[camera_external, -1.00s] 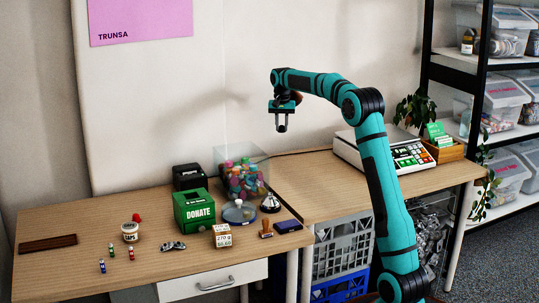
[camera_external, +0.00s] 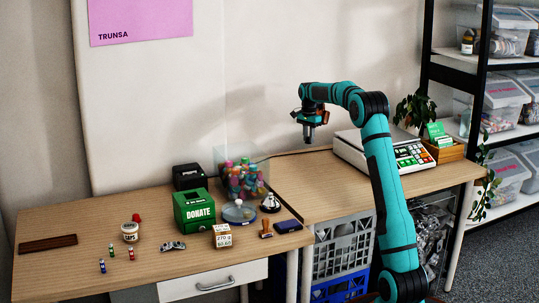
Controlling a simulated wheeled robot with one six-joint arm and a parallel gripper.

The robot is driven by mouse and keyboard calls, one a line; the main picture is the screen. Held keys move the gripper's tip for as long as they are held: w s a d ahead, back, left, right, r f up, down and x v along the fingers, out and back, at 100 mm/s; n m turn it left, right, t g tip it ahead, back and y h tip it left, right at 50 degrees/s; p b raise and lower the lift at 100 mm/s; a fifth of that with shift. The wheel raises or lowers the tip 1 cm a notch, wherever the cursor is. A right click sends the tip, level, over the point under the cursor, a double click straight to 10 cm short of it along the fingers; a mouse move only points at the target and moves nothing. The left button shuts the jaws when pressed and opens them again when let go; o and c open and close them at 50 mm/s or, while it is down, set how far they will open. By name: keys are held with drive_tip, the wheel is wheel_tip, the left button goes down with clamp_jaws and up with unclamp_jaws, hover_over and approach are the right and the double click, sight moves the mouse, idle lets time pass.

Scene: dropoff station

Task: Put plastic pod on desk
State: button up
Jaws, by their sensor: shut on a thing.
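My gripper (camera_external: 309,138) points down above the right-hand wooden desk (camera_external: 335,185), near its back left part. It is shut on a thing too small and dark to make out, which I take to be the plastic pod. There is clear air between the gripper and the desk top. The desk joins a second, left-hand wooden desk (camera_external: 75,265).
A clear bin of colourful pieces (camera_external: 243,181), a green donation box (camera_external: 194,211) and a bell (camera_external: 270,203) stand left of the gripper. The right desk's middle is clear.

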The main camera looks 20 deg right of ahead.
sight(308, 159)
drive_tip(key=shift+f, duration=3.8)
drive_tip(key=shift+f, duration=0.1)
drive_tip(key=o, duration=0.9)
drive_tip(key=shift+o, duration=0.2)
wheel_tip(308, 159, up, 12)
drive_tip(key=shift+r, duration=0.15)
